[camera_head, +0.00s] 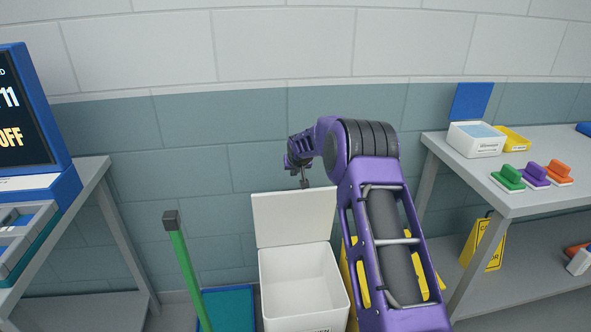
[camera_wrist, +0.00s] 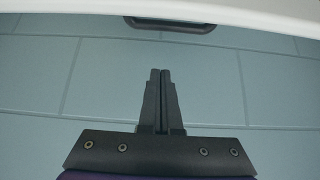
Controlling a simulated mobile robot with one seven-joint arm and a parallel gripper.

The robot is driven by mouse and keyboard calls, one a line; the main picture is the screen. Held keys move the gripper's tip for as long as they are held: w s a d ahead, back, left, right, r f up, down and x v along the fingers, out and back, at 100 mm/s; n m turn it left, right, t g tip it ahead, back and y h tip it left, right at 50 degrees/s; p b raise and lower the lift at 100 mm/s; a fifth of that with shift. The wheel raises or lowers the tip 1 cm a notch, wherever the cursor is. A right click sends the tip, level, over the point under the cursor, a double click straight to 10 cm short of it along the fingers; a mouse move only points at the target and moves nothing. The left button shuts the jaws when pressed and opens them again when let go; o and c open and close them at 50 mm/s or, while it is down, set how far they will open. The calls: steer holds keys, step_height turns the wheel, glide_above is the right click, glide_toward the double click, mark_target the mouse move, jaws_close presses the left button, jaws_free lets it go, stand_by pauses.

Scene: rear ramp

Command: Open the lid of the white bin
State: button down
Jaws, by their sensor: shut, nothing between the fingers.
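The white bin (camera_head: 302,288) stands on the floor in front of the tiled wall. Its lid (camera_head: 294,217) is raised and stands upright at the bin's back edge, and the empty-looking inside shows. My gripper (camera_head: 305,183) is at the top edge of the lid in the head view, its tips small and partly unclear. In the wrist view my gripper (camera_wrist: 160,75) is shut and empty, pointing toward the wall. A white edge (camera_wrist: 230,10) with a dark grey handle (camera_wrist: 170,24) crosses the top of that view, apart from the fingers; it appears to be the lid.
A green-handled tool (camera_head: 186,270) and a blue tray-like thing (camera_head: 228,308) are left of the bin. A yellow sign (camera_head: 484,240) stands under the right table (camera_head: 540,202), which holds a white box (camera_head: 475,141) and several coloured brushes. A screen (camera_head: 25,115) is at left.

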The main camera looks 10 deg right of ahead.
steer(key=shift+s+f, duration=0.5)
steer(key=shift+f, duration=0.4)
steer(key=shift+s+f, duration=0.5)
steer(key=shift+f, duration=0.35)
steer(key=shift+s, duration=0.1)
